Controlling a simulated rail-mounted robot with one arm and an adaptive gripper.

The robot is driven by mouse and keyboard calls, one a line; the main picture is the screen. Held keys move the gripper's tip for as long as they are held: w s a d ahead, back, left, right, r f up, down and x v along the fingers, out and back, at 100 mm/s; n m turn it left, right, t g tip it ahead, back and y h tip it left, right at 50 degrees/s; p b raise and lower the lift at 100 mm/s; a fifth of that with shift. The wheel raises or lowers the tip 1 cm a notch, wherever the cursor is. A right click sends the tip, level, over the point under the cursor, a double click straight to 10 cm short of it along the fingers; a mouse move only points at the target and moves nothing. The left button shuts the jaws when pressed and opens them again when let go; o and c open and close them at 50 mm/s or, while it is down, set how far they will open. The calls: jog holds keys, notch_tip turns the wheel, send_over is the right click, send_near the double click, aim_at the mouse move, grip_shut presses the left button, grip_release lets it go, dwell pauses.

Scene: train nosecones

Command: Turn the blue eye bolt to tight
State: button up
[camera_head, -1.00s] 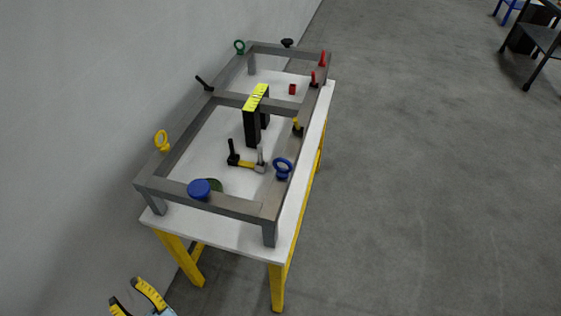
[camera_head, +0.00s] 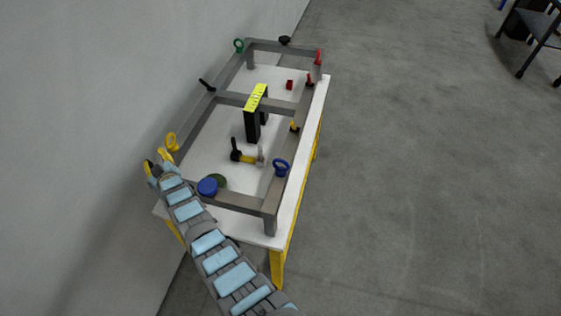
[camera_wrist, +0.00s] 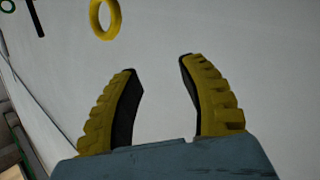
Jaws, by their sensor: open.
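The blue eye bolt (camera_head: 281,168) stands on the right-hand rail of the grey frame (camera_head: 240,202), near its front right corner, in the head view. My gripper (camera_head: 158,161) is at the frame's left side, close to the yellow eye bolt (camera_head: 171,143) and well apart from the blue one. In the wrist view my gripper (camera_wrist: 160,85) is open with nothing between its fingers. The yellow ring (camera_wrist: 104,18) shows beyond the left finger there. The blue eye bolt is not in the wrist view.
A blue round knob (camera_head: 207,187) sits on the front rail beside my arm. A hammer (camera_head: 248,158) and a black-and-yellow block (camera_head: 255,113) stand inside the frame. A green eye bolt (camera_head: 239,45) and red parts (camera_head: 318,57) are farther back. The wall is close on the left; open floor lies right.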

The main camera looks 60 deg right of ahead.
jog(key=s+d+r+n+g+y, duration=0.1)
jog(key=s+d+g+y, duration=0.1)
jog(key=s+d+g, duration=0.5)
jog(key=s+d+r+n+g+y, duration=0.1)
jog(key=s+d, duration=0.3)
jog(key=d, duration=0.6)
jog(key=s+d+r+g+y, duration=0.1)
jog(key=s+r+g+y, duration=0.3)
jog(key=s, duration=0.9)
jog(key=s+d+r+g, duration=0.1)
jog(key=s+r+g, duration=0.35)
jog(key=s, duration=0.85)
jog(key=t, duration=0.2)
send_over(281, 170)
jog(key=f, duration=0.6)
jog(key=shift+w+d, duration=0.1)
jog(key=shift+d, duration=0.15)
jog(key=shift+f, duration=3.55)
jog(key=shift+w+f, duration=0.15)
jog(key=shift+f, duration=0.75)
jog(key=shift+d+f, duration=0.1)
jog(key=shift+f, duration=0.45)
